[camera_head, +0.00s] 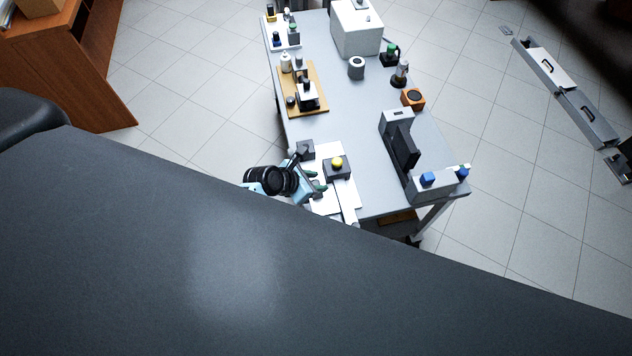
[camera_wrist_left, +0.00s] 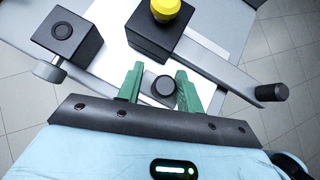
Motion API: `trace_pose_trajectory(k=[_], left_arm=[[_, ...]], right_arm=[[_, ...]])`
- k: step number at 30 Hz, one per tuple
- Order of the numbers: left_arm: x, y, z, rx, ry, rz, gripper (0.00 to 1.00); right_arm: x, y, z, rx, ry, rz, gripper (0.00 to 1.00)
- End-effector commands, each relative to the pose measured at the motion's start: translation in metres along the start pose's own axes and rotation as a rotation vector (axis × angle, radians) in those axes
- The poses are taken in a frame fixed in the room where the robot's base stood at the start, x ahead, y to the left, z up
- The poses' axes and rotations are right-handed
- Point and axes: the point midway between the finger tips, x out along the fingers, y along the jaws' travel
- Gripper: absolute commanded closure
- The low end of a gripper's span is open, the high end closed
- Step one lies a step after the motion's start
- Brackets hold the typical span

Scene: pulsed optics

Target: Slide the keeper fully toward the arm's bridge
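My left gripper (camera_head: 317,188) has green fingers and reaches over the near left part of the bench. In the left wrist view the fingers (camera_wrist_left: 160,88) are apart, with a round black knob (camera_wrist_left: 165,86) between them, nearer the right finger. I cannot tell whether they touch it, or whether this knob is the keeper. Beyond them a dark block with a yellow knob (camera_wrist_left: 166,8) stands on a white plate (camera_head: 319,206). A grey arm (camera_wrist_left: 222,68) runs right from that block to a black end grip (camera_wrist_left: 271,92). The bridge cannot be told apart surely. My right gripper is not seen.
A wooden board with instruments (camera_head: 316,101) and a white box (camera_head: 358,36) lie farther back. The bench's middle is clear.

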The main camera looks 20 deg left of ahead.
Motion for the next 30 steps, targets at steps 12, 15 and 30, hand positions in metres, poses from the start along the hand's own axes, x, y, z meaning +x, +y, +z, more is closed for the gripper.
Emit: trace_pose_trajectory(k=[12, 15, 30], left_arm=[[-0.005, -0.002, 0.001, 0.0, -0.001, -0.003, 0.56], [-0.018, -0.001, 0.003, 0.001, -0.004, -0.001, 0.56], [-0.077, 0.0, 0.001, 0.001, -0.001, -0.002, 0.56]], right_arm=[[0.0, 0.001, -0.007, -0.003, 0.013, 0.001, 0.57], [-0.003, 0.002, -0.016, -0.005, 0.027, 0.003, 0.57], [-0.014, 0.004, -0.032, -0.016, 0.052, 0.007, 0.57]])
